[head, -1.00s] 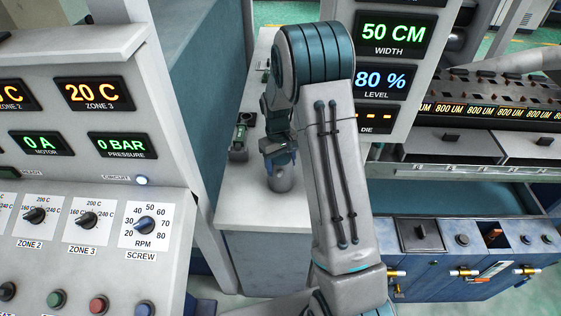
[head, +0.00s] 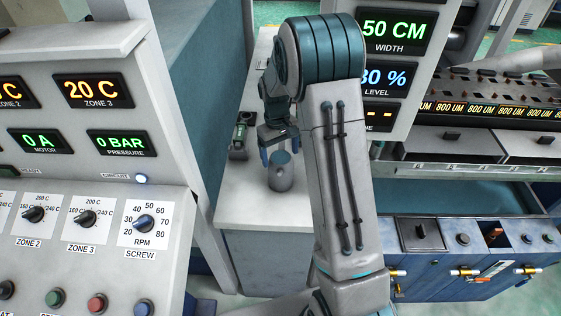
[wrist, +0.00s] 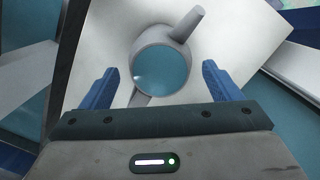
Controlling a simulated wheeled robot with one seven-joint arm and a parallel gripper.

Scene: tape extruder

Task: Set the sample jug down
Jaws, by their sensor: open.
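The sample jug (head: 280,176) is a small grey cylinder with a teal top or contents. It stands upright on the pale bench top (head: 245,205). In the wrist view the jug (wrist: 161,68) shows from above, with a grey handle or spout pointing up and right. In the wrist view the fingers of my gripper (wrist: 157,80) are spread to the left and right of the jug, with a gap on each side.
A small dark device (head: 241,135) stands on the bench behind and left of the jug. The control panel (head: 80,150) is at the left. The width and level display column (head: 392,60) and a blue cabinet (head: 460,255) are at the right. The bench front is clear.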

